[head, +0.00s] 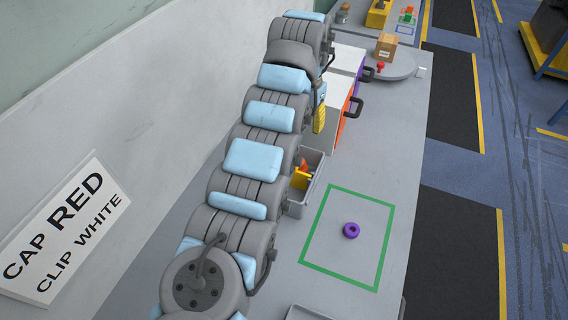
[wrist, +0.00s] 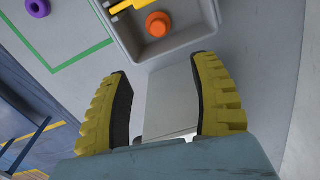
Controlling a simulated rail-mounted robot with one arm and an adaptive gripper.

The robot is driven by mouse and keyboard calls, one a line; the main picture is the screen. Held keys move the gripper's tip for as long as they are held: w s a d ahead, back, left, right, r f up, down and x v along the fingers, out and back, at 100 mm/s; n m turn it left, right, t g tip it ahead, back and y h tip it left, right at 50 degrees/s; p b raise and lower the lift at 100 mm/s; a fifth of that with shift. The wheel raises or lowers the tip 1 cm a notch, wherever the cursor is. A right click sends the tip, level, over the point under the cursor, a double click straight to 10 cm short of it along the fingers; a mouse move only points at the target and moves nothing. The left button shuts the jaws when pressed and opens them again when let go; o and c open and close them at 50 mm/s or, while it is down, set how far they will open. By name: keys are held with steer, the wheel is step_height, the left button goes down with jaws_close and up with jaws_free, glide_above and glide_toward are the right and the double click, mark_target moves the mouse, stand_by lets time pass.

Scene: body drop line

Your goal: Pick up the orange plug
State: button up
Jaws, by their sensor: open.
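The orange plug (wrist: 158,24) lies in a grey bin (wrist: 187,42), showing a round knob on a wider base. It shows partly in the head view (head: 299,182), beside my arm. A yellow part (wrist: 122,5) lies next to it in the bin. My gripper (wrist: 163,78) is open, with its two yellow ribbed fingers apart and short of the bin's near wall in the wrist view. The plug is not between the fingers. In the head view only one yellow finger (head: 319,118) shows, beyond the bin, and my arm hides the rest.
A purple ring (head: 351,230) lies inside a green outlined square (head: 376,262) on the grey bench. White-topped units (head: 335,95) with orange and purple fronts and dark handles stand beyond the bin. A cardboard box (head: 386,46) and red part (head: 380,66) sit on a round grey plate.

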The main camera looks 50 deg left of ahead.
mark_target(301, 161)
steer(key=f, duration=0.8)
steer(key=f+b, duration=0.1)
steer(key=f, duration=0.3)
steer(key=shift+d, duration=0.3)
steer(key=shift+s+a+f, duration=0.15)
steer(key=shift+f, duration=0.5)
steer(key=f, duration=0.3)
steer(key=shift+s+f+b, duration=0.1)
steer(key=shift+s+b, duration=0.2)
steer(key=shift+b, duration=0.1)
steer(key=shift+f, duration=0.45)
steer(key=shift+w, duration=0.1)
steer(key=c, duration=1.1)
